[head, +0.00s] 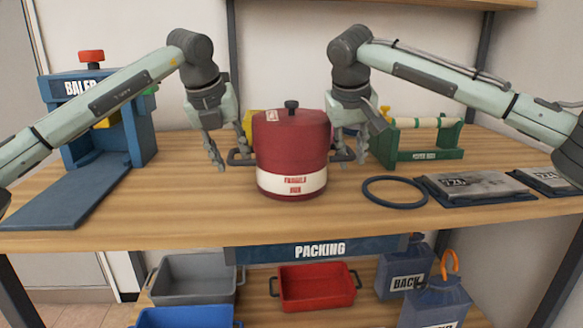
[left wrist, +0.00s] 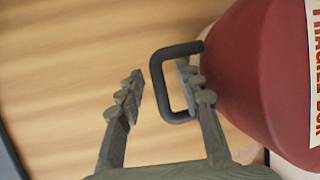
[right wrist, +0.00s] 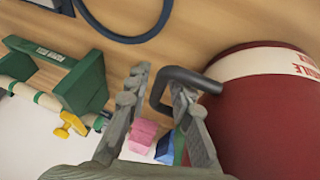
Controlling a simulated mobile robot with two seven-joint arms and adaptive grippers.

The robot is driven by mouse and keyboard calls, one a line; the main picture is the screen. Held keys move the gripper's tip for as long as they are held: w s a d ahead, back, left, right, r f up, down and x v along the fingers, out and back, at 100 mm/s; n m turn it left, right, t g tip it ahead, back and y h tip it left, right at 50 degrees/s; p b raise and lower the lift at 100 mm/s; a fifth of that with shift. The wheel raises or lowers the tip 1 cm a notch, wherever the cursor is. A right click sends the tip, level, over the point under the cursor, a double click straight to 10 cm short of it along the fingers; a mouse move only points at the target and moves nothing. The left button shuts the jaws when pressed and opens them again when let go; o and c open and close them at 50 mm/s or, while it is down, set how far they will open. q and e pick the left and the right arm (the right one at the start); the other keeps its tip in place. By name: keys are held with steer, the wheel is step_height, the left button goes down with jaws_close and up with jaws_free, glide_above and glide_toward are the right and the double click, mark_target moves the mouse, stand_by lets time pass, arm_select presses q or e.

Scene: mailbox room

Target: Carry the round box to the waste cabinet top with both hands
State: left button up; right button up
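The round box (head: 291,150) is red with a white band, a dark top knob and a dark handle on each side. It stands upright on the wooden packing table (head: 200,208). My left gripper (head: 230,150) is open at its left handle; in the left wrist view the handle (left wrist: 157,85) has one finger inside its loop and the other outside. My right gripper (head: 350,150) is open at the right handle; in the right wrist view that handle (right wrist: 158,90) lies between the fingers, one reaching into the loop. The waste cabinet cannot be made out.
A blue baler (head: 140,135) stands at the left. A green roll holder (head: 425,150), a dark ring (head: 394,204) and grey packets (head: 470,187) lie at the right. Below are a grey bin (head: 195,290), a red tray (head: 316,300) and blue bags (head: 440,300).

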arm_select(q)
steer(key=c, duration=0.5)
arm_select(e)
steer(key=c, duration=0.5)
arm_select(q)
jaws_close()
arm_select(e)
jaws_close()
arm_select(q)
steer(key=shift+r, duration=0.15)
arm_select(e)
steer(key=shift+r, duration=0.1)
